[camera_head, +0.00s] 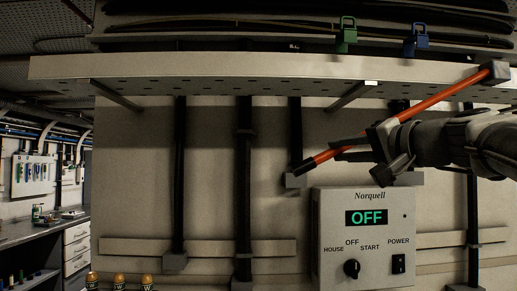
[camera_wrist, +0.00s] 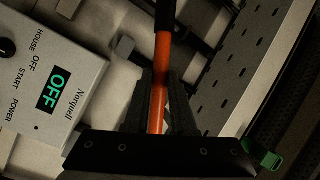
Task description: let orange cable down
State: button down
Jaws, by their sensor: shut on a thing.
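The orange cable (camera_head: 432,99) runs at a slant in the head view, from a dark block at the tray's right end down to the left, ending in a black lower piece. My gripper (camera_head: 345,148) comes in from the right and is shut around the cable's lower part, above the control box. In the wrist view the orange cable (camera_wrist: 158,100) passes between the two dark fingers of my gripper (camera_wrist: 160,95), with its black part beyond them.
A perforated metal tray (camera_head: 230,68) spans overhead, with a green clip (camera_head: 347,35) and a blue clip (camera_head: 416,41) above it. The Norquell control box (camera_head: 364,238), reading OFF, stands just below my gripper. A workbench is at left.

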jog(key=shift+d+f, duration=0.4)
jog(key=shift+f, duration=0.3)
jog(key=c, duration=1)
grip_release()
jog(key=v, duration=0.5)
jog(key=b+v, duration=0.1)
jog(key=v, duration=1.1)
jog(key=shift+s+d+r, duration=0.1)
jog(key=shift+s+r, duration=0.1)
jog(key=shift+r, duration=0.05)
